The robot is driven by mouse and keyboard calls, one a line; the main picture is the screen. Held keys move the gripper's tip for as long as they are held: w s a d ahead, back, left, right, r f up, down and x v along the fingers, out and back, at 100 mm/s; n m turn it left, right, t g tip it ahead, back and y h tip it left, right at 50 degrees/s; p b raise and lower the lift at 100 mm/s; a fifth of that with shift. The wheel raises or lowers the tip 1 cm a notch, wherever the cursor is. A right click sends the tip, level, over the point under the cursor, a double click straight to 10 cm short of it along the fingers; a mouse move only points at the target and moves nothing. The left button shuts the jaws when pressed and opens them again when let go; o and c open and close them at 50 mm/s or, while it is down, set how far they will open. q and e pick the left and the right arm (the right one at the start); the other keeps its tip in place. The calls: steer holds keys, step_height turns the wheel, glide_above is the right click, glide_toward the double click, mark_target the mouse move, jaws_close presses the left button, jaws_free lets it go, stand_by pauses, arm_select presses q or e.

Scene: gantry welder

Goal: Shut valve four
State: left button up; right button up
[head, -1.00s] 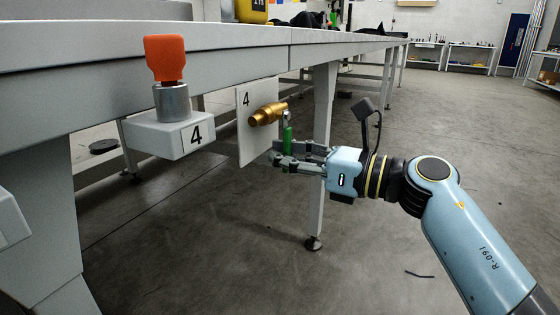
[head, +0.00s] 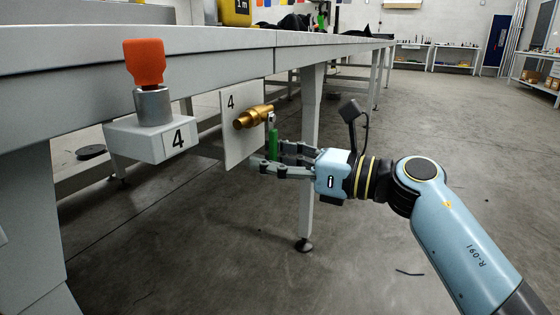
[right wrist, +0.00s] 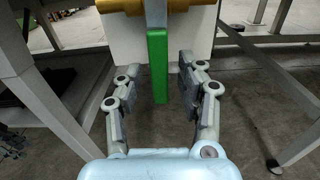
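Valve four is a brass valve (head: 253,117) on a white plate (head: 238,142) marked 4, beside the bench leg. Its green handle (head: 273,145) hangs straight down from a grey stem. My right gripper (head: 269,157) is open, with its fingers on either side of the handle. In the right wrist view, the green handle (right wrist: 158,65) stands between the spread fingers of the gripper (right wrist: 158,70), with gaps on both sides. The brass body (right wrist: 115,5) shows only in part at the top. My left gripper is out of view.
A white box (head: 150,137) also marked 4, with an orange-red knob (head: 144,63) on a grey cylinder, projects from the bench edge (head: 200,52) left of the valve. A bench leg (head: 309,160) stands behind my right gripper. Open floor lies to the right.

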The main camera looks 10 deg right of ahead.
steer(key=v, duration=1.2)
